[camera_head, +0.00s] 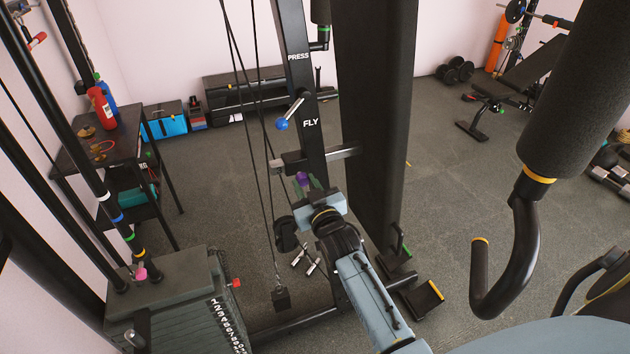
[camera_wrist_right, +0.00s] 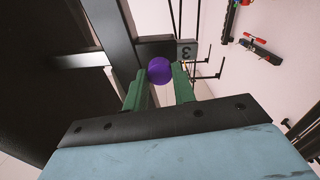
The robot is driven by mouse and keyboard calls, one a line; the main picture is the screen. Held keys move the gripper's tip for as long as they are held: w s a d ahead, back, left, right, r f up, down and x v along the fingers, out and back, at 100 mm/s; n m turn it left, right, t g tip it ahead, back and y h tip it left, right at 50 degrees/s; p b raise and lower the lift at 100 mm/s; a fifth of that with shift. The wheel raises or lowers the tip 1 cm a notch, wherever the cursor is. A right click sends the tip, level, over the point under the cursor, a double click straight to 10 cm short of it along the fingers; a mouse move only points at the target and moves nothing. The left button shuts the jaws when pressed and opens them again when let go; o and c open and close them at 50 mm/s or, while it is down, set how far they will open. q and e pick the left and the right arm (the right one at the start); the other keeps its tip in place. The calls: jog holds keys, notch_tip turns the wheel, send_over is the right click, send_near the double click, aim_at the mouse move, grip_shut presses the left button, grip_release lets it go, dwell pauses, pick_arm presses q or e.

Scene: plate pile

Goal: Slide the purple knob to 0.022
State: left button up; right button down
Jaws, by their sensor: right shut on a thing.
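The purple knob (camera_head: 302,178) is on the black upright of the gym machine, below the FLY label, by a grey cross bar. In the right wrist view the purple knob (camera_wrist_right: 160,70) is a round ball between the green fingers, in front of a dark bracket marked 3. My right gripper (camera_head: 310,183) reaches up to it from below; in the wrist view the gripper (camera_wrist_right: 159,85) is shut on the knob. The arm and gripper body hide part of the upright below. My left gripper is not in view.
A blue-tipped lever (camera_head: 282,124) sticks out higher on the upright. A tall black pad (camera_head: 375,110) stands just right of it, and cables hang to the left. A weight stack (camera_head: 175,300) is at the lower left. A padded handle (camera_head: 520,240) hangs at the right.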

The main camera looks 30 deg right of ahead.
jog(key=c, duration=1.3)
grip_release()
jog(key=shift+s+f, duration=0.1)
jog(key=shift+s, duration=0.05)
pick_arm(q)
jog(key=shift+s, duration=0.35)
pick_arm(e)
jog(key=shift+o, duration=0.9)
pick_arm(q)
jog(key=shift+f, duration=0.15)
pick_arm(e)
jog(key=s+a, duration=0.2)
jog(key=s, duration=1.1)
jog(key=shift+s, duration=0.15)
